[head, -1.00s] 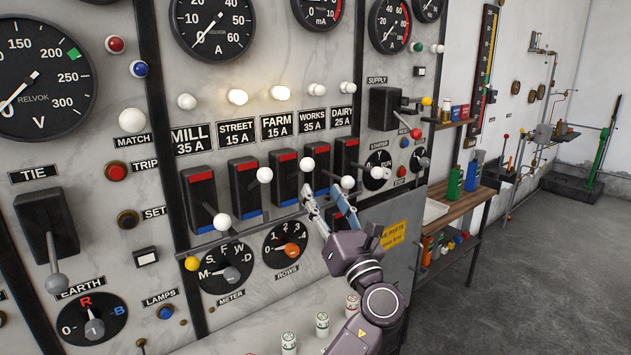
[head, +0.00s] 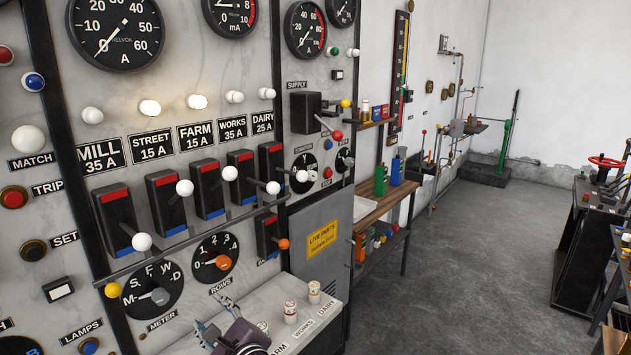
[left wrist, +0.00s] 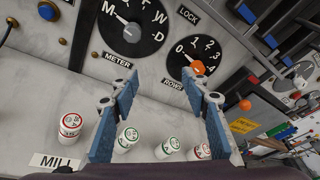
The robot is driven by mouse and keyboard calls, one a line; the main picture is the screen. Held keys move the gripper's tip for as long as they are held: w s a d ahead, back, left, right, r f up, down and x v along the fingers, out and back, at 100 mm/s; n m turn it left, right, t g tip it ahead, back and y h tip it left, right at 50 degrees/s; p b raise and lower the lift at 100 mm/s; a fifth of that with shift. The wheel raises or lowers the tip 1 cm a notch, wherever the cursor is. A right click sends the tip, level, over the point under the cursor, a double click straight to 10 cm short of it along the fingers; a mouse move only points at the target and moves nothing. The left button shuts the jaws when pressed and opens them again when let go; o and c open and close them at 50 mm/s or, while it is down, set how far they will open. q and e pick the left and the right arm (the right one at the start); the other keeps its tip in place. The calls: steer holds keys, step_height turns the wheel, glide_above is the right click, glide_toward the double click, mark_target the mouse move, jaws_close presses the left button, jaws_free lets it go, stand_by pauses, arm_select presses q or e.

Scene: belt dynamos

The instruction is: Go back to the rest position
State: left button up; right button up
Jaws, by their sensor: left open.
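My left gripper (head: 215,318) is low in the head view, below the rotary meter and rows dials and just over the pale ledge (head: 345,296). It is open and empty and apart from the switch handles. In the left wrist view its two blue-padded fingers (left wrist: 163,88) stand wide apart, with small white fuse-like canisters (left wrist: 127,137) on the ledge between and beyond them. My right gripper is in neither view.
The switch panel carries several levers with white knobs, such as the mill knob (head: 142,242). The street lamp (head: 150,107) and farm lamp (head: 197,102) glow. A wooden bench (head: 388,202) stands right of the panel. The grey floor (head: 455,265) beyond is open.

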arm_select(q)
steer(key=s+a+f+n+g+h, duration=0.2)
steer(key=s+f+n+g+h, duration=0.3)
steer(key=s+f+n, duration=0.85)
steer(key=s+d+f+n+g+h, duration=0.2)
steer(key=s+f+n, duration=0.1)
steer(key=s, duration=0.8)
steer(key=s+d+f+n+g+h, duration=0.2)
steer(key=s+d+f+h, duration=0.15)
steer(key=s, duration=0.75)
step_height(320, 180, down, 31)
steer(key=s+g+b, duration=0.1)
steer(key=s+b, duration=0.2)
steer(key=s+a+f+b, duration=0.1)
steer(key=s+a+f, duration=0.1)
steer(key=s+f, duration=0.6)
steer(key=s+a+f+g+b, duration=0.1)
steer(key=s+f, duration=0.7)
steer(key=f, duration=0.1)
steer(key=shift+a+y, duration=0.35)
